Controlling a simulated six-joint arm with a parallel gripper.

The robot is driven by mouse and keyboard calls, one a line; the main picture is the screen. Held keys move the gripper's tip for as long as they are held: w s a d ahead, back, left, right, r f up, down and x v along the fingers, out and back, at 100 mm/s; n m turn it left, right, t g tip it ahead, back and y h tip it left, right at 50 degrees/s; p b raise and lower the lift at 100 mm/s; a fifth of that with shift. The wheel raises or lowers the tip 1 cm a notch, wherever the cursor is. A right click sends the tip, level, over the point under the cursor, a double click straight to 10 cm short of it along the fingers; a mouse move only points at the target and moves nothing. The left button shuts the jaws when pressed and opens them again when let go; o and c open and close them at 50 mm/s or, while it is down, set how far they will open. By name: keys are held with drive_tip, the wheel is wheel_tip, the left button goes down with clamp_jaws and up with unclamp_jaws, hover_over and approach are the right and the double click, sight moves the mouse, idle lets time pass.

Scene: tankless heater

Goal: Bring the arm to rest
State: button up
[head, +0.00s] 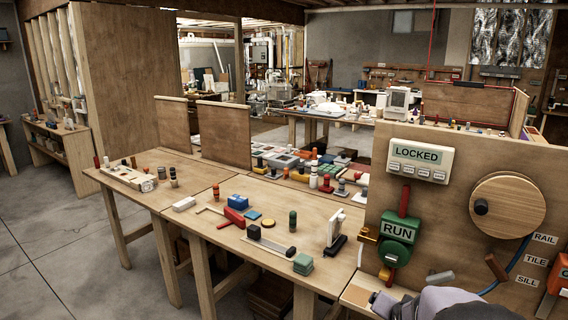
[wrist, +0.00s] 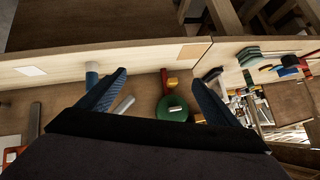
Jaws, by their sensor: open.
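My gripper (wrist: 158,78) is open in the wrist view, its two dark blue fingers spread with nothing held between them. In the head view my gripper (head: 385,303) is at the bottom right, partly cut off by the frame edge, low in front of the upright wooden panel (head: 455,215). A round green part (wrist: 172,108) shows beyond the fingers in the wrist view.
A wooden disc (head: 508,206) with a dark knob, a brown handle (head: 496,267) and a blue tube (head: 510,265) are on the panel's right. The workbench (head: 225,235) at left holds several blocks and tools. Open floor (head: 50,240) lies at far left.

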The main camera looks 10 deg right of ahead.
drive_tip(key=s+a+n+g+y+p, duration=0.4)
drive_tip(key=s+a+n+g, duration=0.4)
drive_tip(key=s+a, duration=1.1)
drive_tip(key=a+n+p, duration=0.1)
drive_tip(key=a+n, duration=0.1)
drive_tip(key=a, duration=0.3)
drive_tip(key=shift+s+y+p, duration=0.3)
drive_tip(key=shift+s, duration=0.1)
